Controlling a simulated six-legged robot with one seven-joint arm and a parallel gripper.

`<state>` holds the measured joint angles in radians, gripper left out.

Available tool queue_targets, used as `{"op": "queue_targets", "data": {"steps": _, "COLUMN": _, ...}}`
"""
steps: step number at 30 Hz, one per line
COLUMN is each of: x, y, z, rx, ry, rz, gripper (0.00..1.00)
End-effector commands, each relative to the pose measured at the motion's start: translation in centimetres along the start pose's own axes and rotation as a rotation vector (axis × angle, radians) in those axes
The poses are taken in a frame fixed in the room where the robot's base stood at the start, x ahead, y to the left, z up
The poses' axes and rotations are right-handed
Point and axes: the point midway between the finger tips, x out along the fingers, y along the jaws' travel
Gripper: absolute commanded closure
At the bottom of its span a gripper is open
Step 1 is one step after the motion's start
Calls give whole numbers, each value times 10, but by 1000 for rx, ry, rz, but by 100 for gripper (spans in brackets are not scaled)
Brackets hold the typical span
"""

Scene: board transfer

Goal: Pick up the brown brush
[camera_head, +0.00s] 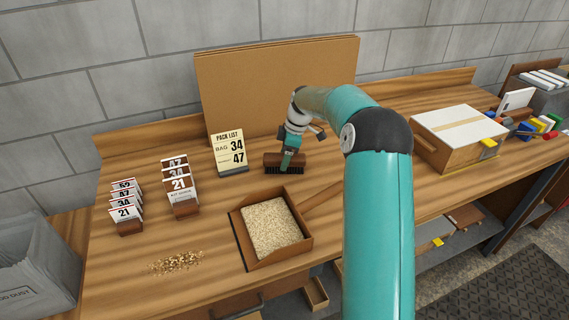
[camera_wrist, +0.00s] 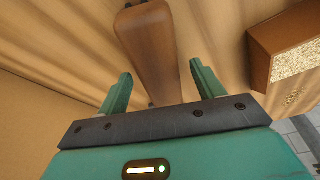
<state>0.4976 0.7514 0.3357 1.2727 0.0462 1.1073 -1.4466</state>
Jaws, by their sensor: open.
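The brown brush (camera_head: 281,163) lies on the wooden bench in front of the cardboard panel, its dark bristles facing down. In the wrist view the brush (camera_wrist: 150,45) is a long brown block running between my fingers and beyond them. My gripper (camera_wrist: 158,85) is open, with one teal finger on each side of the brush and a gap on both sides. In the head view my gripper (camera_head: 288,158) points down over the brush and hides part of it. Whether the fingers touch the bench cannot be told.
A wooden tray (camera_head: 307,240) of grain stands in front of the brush. A pack list card (camera_head: 229,152) stands just left of it, with number-card holders further left. Spilled grain (camera_head: 177,262) lies at the front left. The cardboard panel (camera_head: 225,90) stands close behind.

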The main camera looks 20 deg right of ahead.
Motion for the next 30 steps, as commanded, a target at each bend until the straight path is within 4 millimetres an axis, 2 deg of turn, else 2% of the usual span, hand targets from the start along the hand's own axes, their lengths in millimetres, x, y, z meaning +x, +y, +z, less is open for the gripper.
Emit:
{"op": "queue_targets", "data": {"steps": 1, "x": 10, "y": -1, "z": -1, "rx": 0, "ry": 0, "rz": -3, "gripper": 33}}
{"op": "queue_targets", "data": {"steps": 4, "x": 22, "y": 0, "z": 0, "rx": 0, "ry": 0, "rz": -1, "gripper": 33}}
{"op": "queue_targets", "data": {"steps": 11, "x": 26, "y": 0, "z": 0, "rx": 0, "ry": 0, "rz": 1, "gripper": 33}}
{"op": "queue_targets", "data": {"steps": 12, "x": 26, "y": 0, "z": 0, "rx": 0, "ry": 0, "rz": 1, "gripper": 35}}
{"op": "queue_targets", "data": {"steps": 18, "x": 25, "y": 0, "z": 0, "rx": 0, "ry": 0, "rz": 1, "gripper": 74}}
{"op": "queue_targets", "data": {"steps": 21, "x": 25, "y": 0, "z": 0, "rx": 0, "ry": 0, "rz": 1, "gripper": 89}}
{"op": "queue_targets", "data": {"steps": 30, "x": 22, "y": 0, "z": -1, "rx": -1, "ry": 0, "rz": 2, "gripper": 89}}
